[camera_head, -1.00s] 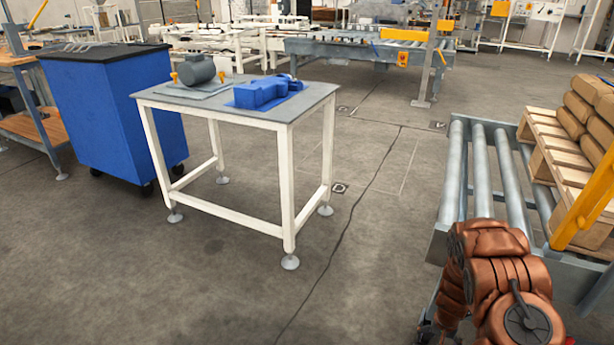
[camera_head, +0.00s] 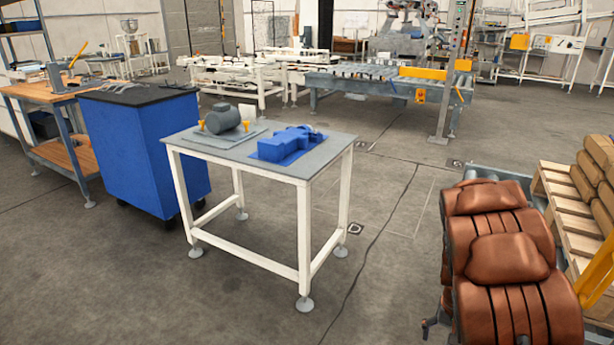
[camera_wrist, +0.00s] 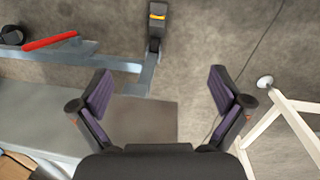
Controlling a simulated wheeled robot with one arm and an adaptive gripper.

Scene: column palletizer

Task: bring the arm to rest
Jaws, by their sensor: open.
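My gripper (camera_wrist: 158,92) shows in the wrist view with its two dark, purple-padded fingers spread wide. It is open, with nothing between the fingers. Below it are the concrete floor and a grey metal frame. The gripper end cannot be made out clearly in the head view.
A white-legged table (camera_head: 256,160) bears a grey motor (camera_head: 222,118) and a blue part (camera_head: 287,146). A blue cabinet (camera_head: 145,150) stands left of it. A pallet (camera_head: 560,200) with brown sacks (camera_head: 580,185) stands at right. Floor between table and arm is clear.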

